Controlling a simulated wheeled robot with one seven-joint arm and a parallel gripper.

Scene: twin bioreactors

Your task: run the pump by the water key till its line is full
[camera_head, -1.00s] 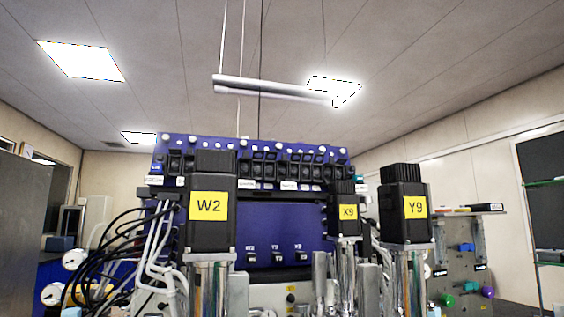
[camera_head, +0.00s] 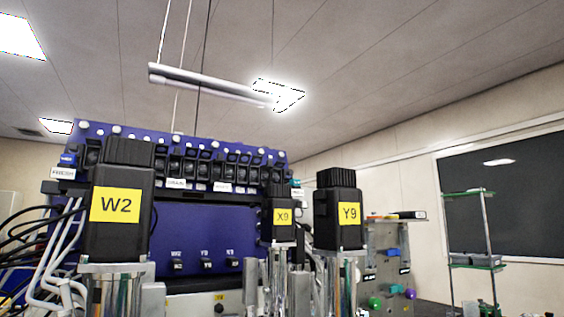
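A blue panel (camera_head: 190,233) stands in the middle left. A row of black units (camera_head: 190,170), possibly pumps, runs along its top. White labels sit under the row; the left one (camera_head: 63,173) seems to read "FRESH", the others are too small to read surely. Small black keys (camera_head: 207,264) with tiny labels are low on the panel; I cannot tell which is the water key. How full any line is cannot be told. My gripper is not in view.
Black motor heads W2 (camera_head: 118,205), X9 (camera_head: 279,217) and Y9 (camera_head: 339,214) stand in front of the panel. White and black tubes (camera_head: 62,245) hang at left. A pegboard stand (camera_head: 385,262) and a glass shelf rack (camera_head: 470,194) are at right.

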